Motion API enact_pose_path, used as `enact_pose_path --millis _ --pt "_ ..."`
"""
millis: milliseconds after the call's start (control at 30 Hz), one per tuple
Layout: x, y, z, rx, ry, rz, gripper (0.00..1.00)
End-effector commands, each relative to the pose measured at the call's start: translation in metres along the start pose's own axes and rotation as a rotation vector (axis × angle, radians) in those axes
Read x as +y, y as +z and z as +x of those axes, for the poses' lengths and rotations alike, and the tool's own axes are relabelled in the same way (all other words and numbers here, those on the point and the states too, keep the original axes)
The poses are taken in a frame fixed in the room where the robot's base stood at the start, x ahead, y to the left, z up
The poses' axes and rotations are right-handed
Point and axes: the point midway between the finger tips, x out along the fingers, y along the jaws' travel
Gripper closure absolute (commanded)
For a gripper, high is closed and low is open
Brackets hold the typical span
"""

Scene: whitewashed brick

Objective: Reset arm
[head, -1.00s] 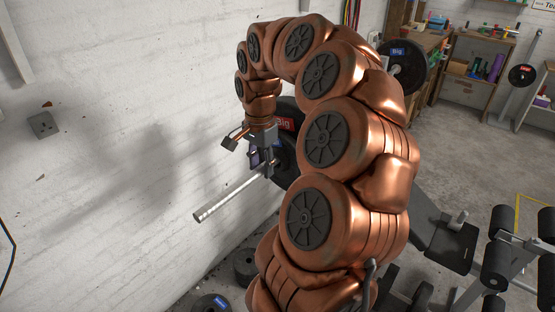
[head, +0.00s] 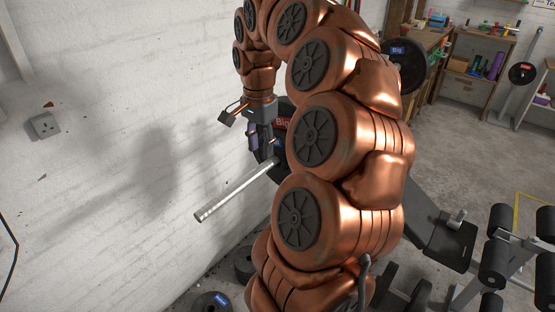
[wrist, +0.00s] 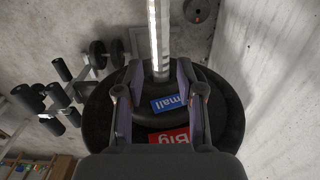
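My gripper (head: 248,134) is at the end of my raised, curled copper arm, by the white wall and above a silver bar (head: 235,194). In the wrist view my gripper (wrist: 158,72) has its two fingers spread wide, with no object seen held between them. Behind the fingers, a black plate with a blue "Small" label (wrist: 170,103) and a larger black plate with a red "Big" label (wrist: 168,136) sit on the bar. The big plate (head: 285,109) is partly hidden by my arm in the head view.
A wall socket (head: 44,125) is on the wall at left. A weight bench (head: 447,240) with black rollers stands at right. A wooden workbench (head: 425,45) and shelves are at the back. Loose plates (head: 212,302) lie on the floor. Bare floor shows at right.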

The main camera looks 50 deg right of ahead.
Motion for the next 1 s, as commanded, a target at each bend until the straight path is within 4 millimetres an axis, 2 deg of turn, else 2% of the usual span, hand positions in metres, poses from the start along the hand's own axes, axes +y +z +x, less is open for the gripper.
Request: enact_pose_path --millis 400,533,633,733,900,1000 --pt "0.000 0.000 0.000 0.000 -0.001 0.000 0.62" --pt "-0.002 0.014 -0.002 0.000 0.000 -0.059 0.62" --pt "-0.003 0.045 -0.004 -0.001 0.002 -0.195 0.62" --pt "0.000 0.089 -0.004 -0.003 0.008 -0.393 0.62" --pt "0.024 0.163 0.004 -0.017 0.033 -0.736 0.62" --pt "0.045 0.198 0.012 -0.026 0.050 -0.919 0.62"
